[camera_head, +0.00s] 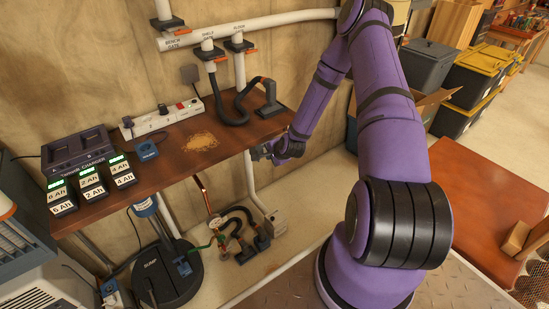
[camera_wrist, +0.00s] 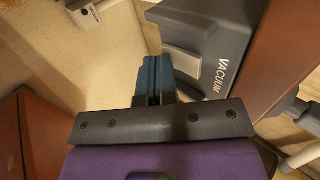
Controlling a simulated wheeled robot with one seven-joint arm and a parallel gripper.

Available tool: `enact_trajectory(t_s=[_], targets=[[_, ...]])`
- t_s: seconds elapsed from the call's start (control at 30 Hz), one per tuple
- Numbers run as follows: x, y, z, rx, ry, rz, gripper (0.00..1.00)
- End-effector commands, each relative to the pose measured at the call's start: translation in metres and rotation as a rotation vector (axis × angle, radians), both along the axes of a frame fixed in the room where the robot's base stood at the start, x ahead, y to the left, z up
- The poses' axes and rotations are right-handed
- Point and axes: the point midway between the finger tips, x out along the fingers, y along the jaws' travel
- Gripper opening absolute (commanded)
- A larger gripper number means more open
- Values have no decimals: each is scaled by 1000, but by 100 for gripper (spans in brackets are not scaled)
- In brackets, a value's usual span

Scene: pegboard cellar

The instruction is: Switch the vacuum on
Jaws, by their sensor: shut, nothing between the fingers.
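A dark grey box labelled VACUUM (camera_wrist: 228,50) fills the upper right of the wrist view, beside the brown bench edge. A light grey paddle (camera_wrist: 183,62) stands out from its face. My gripper (camera_wrist: 152,72) is shut and empty, its blue fingertips together just left of the paddle. I cannot tell whether they touch it. In the head view my gripper (camera_head: 262,152) is at the right front edge of the workbench (camera_head: 170,172), and the VACUUM box cannot be made out there.
The bench holds a battery charger (camera_head: 78,150), several batteries, a power strip (camera_head: 165,118) and a black hose (camera_head: 232,110). White pipes (camera_head: 250,180) run along the wall and below the bench. A round black canister (camera_head: 165,278) stands on the floor. Bins (camera_head: 470,80) stand at the right.

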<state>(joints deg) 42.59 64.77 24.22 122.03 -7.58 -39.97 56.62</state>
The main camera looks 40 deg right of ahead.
Motion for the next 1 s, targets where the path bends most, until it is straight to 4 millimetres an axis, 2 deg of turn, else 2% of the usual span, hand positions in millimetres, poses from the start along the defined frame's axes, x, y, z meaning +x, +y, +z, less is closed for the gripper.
enact_trajectory(t_s=[0.67, 1.0], targets=[[5, 0, -1, 0, -1, 0, 0], [5, 0, 11, -1, -2, -1, 0]])
